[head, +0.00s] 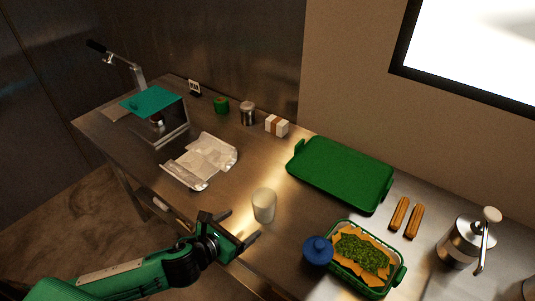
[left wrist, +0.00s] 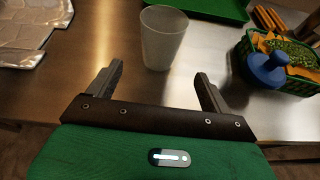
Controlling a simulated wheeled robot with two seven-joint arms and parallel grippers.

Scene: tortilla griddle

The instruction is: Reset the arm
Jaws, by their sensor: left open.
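My left gripper (head: 242,227) is open and empty at the front edge of the metal counter (head: 225,190). Its two fingers point toward a frosted cup (head: 264,204), which stands upright on the counter. In the left wrist view, the gripper (left wrist: 160,85) has its fingers spread wide, and the cup (left wrist: 164,38) stands just beyond them, apart from both. My right gripper is in neither view.
A green tray (head: 342,172) lies behind the cup. A green basket (head: 396,281) of food and a blue knobbed object (head: 317,251) stand right of the gripper. Crumpled foil (head: 203,160) and a press (head: 158,110) are at left. Bare counter surrounds the cup.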

